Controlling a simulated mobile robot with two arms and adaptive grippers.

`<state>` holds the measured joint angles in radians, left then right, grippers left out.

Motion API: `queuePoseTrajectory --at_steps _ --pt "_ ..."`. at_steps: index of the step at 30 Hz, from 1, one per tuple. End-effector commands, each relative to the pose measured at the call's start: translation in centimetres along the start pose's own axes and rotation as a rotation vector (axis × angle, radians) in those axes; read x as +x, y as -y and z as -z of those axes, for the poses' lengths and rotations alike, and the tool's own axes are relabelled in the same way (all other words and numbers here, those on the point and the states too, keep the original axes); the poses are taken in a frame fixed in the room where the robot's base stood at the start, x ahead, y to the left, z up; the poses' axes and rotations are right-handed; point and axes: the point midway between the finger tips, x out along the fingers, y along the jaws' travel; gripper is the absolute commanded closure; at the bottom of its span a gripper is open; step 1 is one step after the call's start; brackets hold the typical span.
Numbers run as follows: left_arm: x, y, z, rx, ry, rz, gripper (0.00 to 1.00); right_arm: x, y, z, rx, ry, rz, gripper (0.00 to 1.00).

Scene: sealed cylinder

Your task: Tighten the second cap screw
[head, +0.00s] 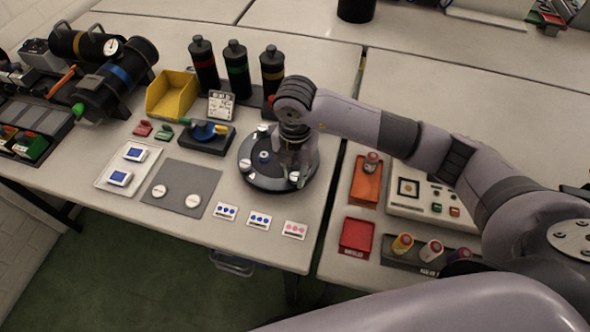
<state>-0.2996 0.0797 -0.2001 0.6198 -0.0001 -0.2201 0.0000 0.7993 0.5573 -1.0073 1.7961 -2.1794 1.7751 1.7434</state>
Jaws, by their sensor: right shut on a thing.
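A dark round cylinder base (255,178) sits on the table in the middle of the view, with small light cap screws around its rim. One cap screw (245,165) shows at its left side, one (263,128) at its back and one (294,177) at its front right. My right gripper (292,165) points down over the right part of the base. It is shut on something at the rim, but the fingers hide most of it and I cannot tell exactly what. My left gripper is not in view.
A grey mat (184,181) with two white discs lies to the left. A yellow bin (171,94), several black bottles (237,70) and a black cylinder with a gauge (115,75) stand behind. An orange tray (366,183) and a red tray (356,237) lie right.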

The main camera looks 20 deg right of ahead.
Motion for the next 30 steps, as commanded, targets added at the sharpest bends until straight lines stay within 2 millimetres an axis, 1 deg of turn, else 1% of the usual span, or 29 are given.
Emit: queuePoseTrajectory --at_steps 1,7,19,20,28,30 --pt "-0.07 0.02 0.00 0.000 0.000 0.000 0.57 -0.51 -0.25 -0.34 0.016 0.008 -0.011 1.00" --pt "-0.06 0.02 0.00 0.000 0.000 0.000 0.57 -0.52 -0.26 -0.35 0.050 0.008 -0.011 1.00" --pt "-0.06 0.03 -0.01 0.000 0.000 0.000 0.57 -0.53 -0.27 -0.35 0.055 0.009 -0.012 1.00" --pt "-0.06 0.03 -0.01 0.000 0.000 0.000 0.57 -0.53 -0.27 -0.35 0.055 0.009 -0.012 0.77" --pt "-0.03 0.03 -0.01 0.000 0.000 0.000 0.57 -0.26 -0.14 -0.17 0.052 0.004 -0.006 0.59" --pt "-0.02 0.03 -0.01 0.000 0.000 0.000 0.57 -0.20 -0.11 -0.14 0.052 0.003 -0.005 0.57"
